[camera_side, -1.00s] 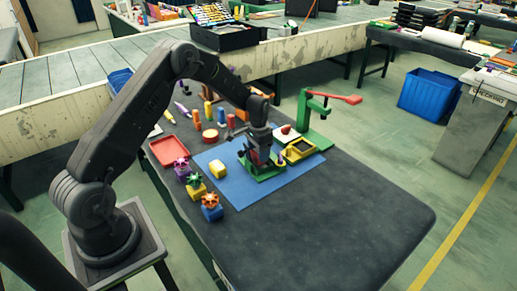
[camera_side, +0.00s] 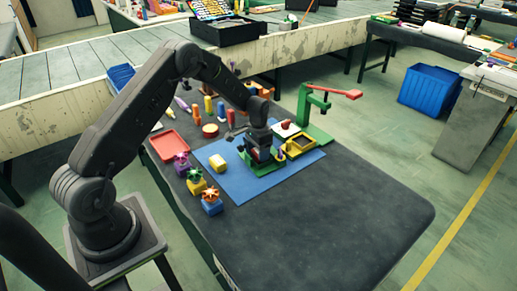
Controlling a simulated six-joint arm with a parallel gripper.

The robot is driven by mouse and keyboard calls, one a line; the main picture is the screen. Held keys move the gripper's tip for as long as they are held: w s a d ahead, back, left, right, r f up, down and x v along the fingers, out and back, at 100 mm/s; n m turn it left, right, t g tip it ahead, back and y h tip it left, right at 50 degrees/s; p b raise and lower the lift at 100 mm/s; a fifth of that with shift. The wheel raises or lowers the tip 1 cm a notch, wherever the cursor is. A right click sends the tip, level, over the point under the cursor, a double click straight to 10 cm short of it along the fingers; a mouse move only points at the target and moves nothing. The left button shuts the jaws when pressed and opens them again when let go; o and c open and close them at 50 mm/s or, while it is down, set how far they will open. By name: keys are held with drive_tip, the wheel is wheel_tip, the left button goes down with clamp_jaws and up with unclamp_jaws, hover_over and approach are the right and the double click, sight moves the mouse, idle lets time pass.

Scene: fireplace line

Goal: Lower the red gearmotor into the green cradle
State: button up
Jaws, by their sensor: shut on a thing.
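My gripper (camera_side: 262,154) points down over the green cradle (camera_side: 262,170), which sits on the blue mat. The jaws are shut on the red gearmotor (camera_side: 253,153); only a small patch of red shows beside the dark fingers. The gearmotor is at or just above the cradle. The gripper hides most of both, so I cannot tell whether they touch.
A yellow-and-black tray (camera_side: 300,145) and a green stand with a red lever (camera_side: 318,105) are close on the right. A red tray (camera_side: 168,146) is at left. The table's front right is clear.

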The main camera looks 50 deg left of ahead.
drive_tip(key=o, duration=1.1)
drive_tip(key=shift+r, duration=5.5)
